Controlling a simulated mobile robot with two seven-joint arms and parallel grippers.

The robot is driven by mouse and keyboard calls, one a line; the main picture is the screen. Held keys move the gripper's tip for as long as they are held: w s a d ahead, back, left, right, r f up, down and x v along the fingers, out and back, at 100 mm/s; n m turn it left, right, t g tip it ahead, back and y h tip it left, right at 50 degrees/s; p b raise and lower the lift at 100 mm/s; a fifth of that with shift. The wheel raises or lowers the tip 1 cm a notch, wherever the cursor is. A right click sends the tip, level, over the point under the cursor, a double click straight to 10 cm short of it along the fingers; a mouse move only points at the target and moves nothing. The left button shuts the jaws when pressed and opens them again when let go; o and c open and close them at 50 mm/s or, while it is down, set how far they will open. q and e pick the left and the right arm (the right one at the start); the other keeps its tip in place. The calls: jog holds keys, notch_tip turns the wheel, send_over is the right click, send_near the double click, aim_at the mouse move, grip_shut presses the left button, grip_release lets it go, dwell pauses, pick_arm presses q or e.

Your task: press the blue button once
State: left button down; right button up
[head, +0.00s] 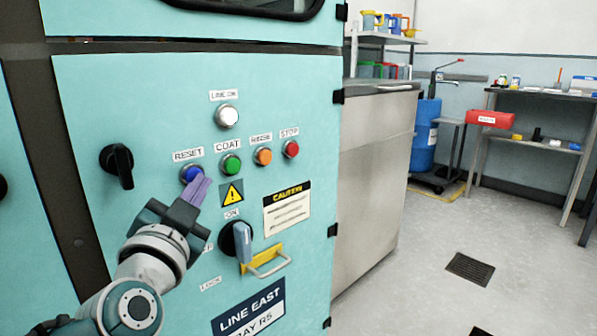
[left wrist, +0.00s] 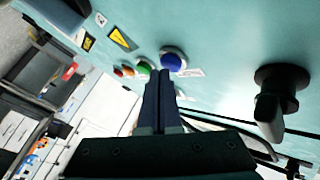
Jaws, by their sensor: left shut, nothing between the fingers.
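The blue button (head: 189,174), under the RESET label, is on the teal panel (head: 80,90). It also shows in the left wrist view (left wrist: 173,61). My left gripper (head: 204,182) is shut and empty, with its fingertips close beside the blue button and overlapping its lower right edge in the head view. In the left wrist view the fingertips (left wrist: 159,74) lie just to the left of and below the button. I cannot tell whether they touch the button or the panel. My right gripper is not in view.
Green (head: 230,164), orange (head: 263,156) and red (head: 290,149) buttons sit to the right of the blue one, with a white lamp (head: 227,116) above. A black knob (head: 118,166) is at left. A switch handle (head: 242,242) and yellow bracket (head: 262,258) stick out below.

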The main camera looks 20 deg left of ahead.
pick_arm(q)
jog(key=shift+w+a, duration=0.1)
jog(key=shift+a, duration=0.15)
jog(key=shift+d, duration=0.1)
dwell(0.5)
jog(key=shift+s+d+p, duration=0.35)
jog(key=shift+d+p, duration=0.1)
jog(key=shift+d, duration=0.2)
jog(key=shift+d, duration=0.1)
jog(key=shift+s+d+p, duration=0.3)
jog(key=shift+d, duration=0.45)
jog(key=shift+s+d+p, duration=0.35)
jog(key=shift+d, duration=0.4)
jog(key=shift+s+d+p, duration=0.3)
jog(key=shift+d, duration=0.45)
